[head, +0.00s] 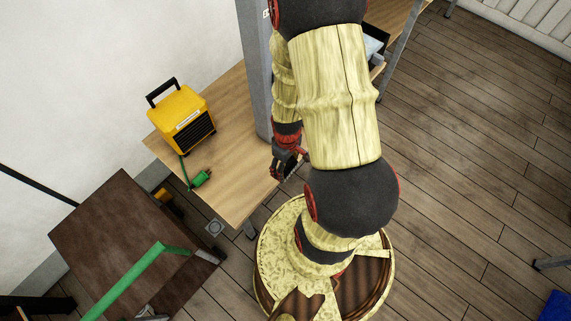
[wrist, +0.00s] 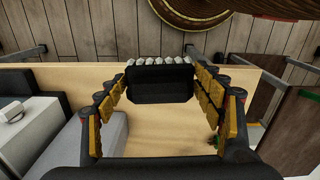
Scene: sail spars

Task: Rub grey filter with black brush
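A black brush (wrist: 160,84) with a row of pale bristles lies between the two fingers of my gripper (wrist: 163,76) in the wrist view. Both fingertips appear to press against its sides. In the head view my gripper (head: 300,162) hangs near the wooden table's edge, partly hidden by my arm. A grey boxy thing (wrist: 80,142) with a light knob stands at the left in the wrist view, away from the brush; it may be the grey filter. In the head view, a pale grey thing (head: 373,47) shows only in part behind my arm.
A wooden table (head: 235,150) holds a yellow heater (head: 181,118) and a green plug (head: 201,178). A grey post (head: 256,70) rises beside my arm. A brown board (head: 125,240) and green bar (head: 125,280) stand at the lower left. Floor at right is mostly clear.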

